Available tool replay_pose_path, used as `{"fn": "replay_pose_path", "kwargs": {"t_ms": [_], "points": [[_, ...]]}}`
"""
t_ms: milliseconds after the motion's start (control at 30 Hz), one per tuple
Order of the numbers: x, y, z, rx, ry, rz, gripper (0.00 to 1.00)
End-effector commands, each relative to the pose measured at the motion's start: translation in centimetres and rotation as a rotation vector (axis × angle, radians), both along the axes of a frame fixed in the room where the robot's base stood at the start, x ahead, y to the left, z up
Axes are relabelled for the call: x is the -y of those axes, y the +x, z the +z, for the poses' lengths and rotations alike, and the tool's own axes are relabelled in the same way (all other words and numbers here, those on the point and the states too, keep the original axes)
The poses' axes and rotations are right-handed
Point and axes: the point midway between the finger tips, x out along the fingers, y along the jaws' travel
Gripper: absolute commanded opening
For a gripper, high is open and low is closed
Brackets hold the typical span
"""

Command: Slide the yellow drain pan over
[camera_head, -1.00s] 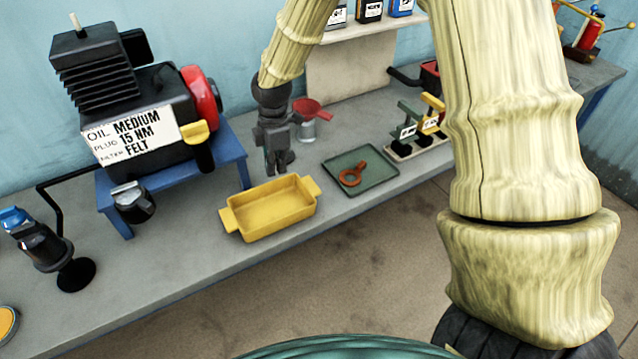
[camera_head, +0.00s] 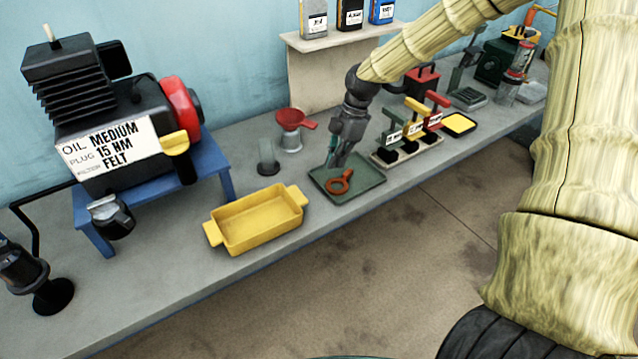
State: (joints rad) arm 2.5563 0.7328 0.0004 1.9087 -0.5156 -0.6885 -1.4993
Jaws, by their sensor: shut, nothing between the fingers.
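The yellow drain pan (camera_head: 258,232) is a shallow rectangular pan with a tab handle at each end. It stands empty on the grey bench, in front and to the right of the blue stand with the engine. My gripper (camera_head: 335,164) is shut and empty, pointing down over the green tray (camera_head: 372,190) to the right of the pan. It is clear of the pan. Whether its fingertips touch the tray, I cannot tell. An orange-brown ring-shaped tool (camera_head: 340,181) lies in the tray just in front of the fingertips.
The black engine (camera_head: 120,130) sits on the blue stand (camera_head: 222,165). A red funnel (camera_head: 291,119) and a dark upright piece (camera_head: 267,158) stand behind the pan. A rack with several coloured handles (camera_head: 408,152) is right of the tray. Bare bench lies left of the pan.

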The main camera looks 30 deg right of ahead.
Motion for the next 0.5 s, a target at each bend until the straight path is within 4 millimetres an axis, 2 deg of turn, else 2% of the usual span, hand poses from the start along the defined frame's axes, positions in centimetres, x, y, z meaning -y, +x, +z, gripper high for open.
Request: {"fn": "replay_pose_path", "kwargs": {"t_ms": [500], "points": [[-1.5,0.0,-4.8,-0.003,-0.001,0.001,0.00]]}}
